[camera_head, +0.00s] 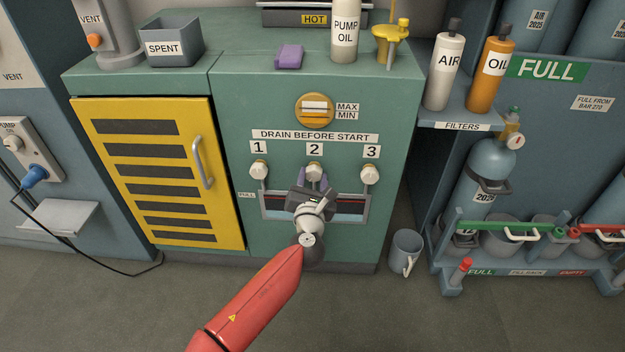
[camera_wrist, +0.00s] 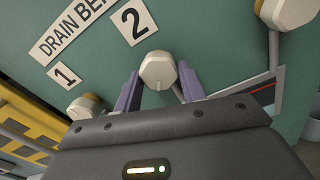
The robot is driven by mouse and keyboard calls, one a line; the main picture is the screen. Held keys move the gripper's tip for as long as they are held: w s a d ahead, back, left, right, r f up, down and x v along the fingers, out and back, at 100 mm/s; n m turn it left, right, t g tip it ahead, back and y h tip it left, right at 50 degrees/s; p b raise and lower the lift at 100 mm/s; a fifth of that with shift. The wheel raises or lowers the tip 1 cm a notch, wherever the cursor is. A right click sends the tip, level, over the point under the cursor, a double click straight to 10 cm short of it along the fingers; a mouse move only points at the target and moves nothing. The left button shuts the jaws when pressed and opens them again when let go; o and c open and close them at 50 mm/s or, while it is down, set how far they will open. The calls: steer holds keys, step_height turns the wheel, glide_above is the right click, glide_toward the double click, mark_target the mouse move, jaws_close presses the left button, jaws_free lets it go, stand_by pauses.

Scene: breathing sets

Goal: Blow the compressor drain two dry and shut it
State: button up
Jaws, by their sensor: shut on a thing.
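Drain two's cream knob (camera_head: 314,172) sits on the green compressor front, below the label 2. It also shows in the wrist view (camera_wrist: 158,70). My gripper (camera_head: 314,184) reaches up to it from below, and its two purple fingers (camera_wrist: 158,90) stand on either side of the knob, shut on it. The knobs of drain one (camera_head: 259,171) and drain three (camera_head: 370,174) flank it. A tray slot (camera_head: 270,208) lies below the drains, partly hidden behind my wrist. I cannot tell whether anything flows from the drain.
A grey mug (camera_head: 404,252) stands on the floor right of the compressor. The yellow louvred door (camera_head: 165,180) with its handle is at the left. A shelf with AIR (camera_head: 444,72) and OIL (camera_head: 491,75) bottles juts out at the right. A bottle rack stands below it.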

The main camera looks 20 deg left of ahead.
steer(key=shift+f+n, duration=0.1)
steer(key=shift+n, duration=0.2)
steer(key=o, duration=1)
steer(key=shift+c, duration=0.2)
